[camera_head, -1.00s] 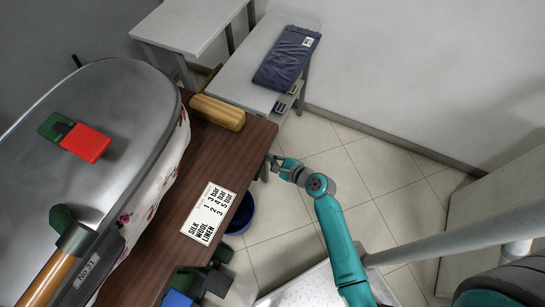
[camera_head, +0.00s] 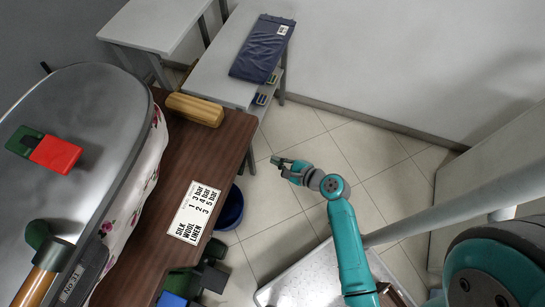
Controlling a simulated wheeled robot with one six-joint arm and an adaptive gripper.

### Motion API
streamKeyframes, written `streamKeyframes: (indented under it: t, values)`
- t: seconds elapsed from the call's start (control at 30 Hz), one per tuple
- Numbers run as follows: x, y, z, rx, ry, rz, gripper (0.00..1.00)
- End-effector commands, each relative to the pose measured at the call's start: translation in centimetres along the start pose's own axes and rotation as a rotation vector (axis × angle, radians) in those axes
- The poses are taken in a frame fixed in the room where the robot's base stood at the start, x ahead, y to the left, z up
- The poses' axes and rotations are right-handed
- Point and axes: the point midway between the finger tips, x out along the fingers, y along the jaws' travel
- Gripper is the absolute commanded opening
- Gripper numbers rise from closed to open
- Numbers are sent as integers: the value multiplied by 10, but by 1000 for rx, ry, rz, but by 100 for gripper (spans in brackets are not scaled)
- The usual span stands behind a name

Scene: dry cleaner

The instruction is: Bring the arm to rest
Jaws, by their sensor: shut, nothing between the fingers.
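My teal arm (camera_head: 348,250) reaches up from the lower right in the head view. My gripper (camera_head: 277,161) is at its end, over the tiled floor, to the right of the brown wooden table's far end. It is small in this view. Its fingers are shut and hold nothing. It touches nothing that I can see.
The brown table (camera_head: 155,225) bears a printed card (camera_head: 195,212) and a wooden block (camera_head: 195,109). An ironing board (camera_head: 85,100) is at left. A grey table (camera_head: 215,75) holds folded dark trousers (camera_head: 262,48). A blue bucket (camera_head: 230,208) stands on the floor. Open tiles lie right of the gripper.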

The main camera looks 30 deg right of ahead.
Motion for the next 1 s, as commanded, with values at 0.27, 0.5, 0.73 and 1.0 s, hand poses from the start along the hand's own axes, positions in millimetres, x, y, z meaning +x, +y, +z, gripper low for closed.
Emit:
streamKeyframes:
  t: [0.27,0.5,0.73,1.0]
  values:
    - [-1,0,0,-1,0,0,0]
    - [-1,0,0,-1,0,0,0]
    - [-7,10,0,-43,21,2,0]
    - [-64,66,2,-455,185,13,0]
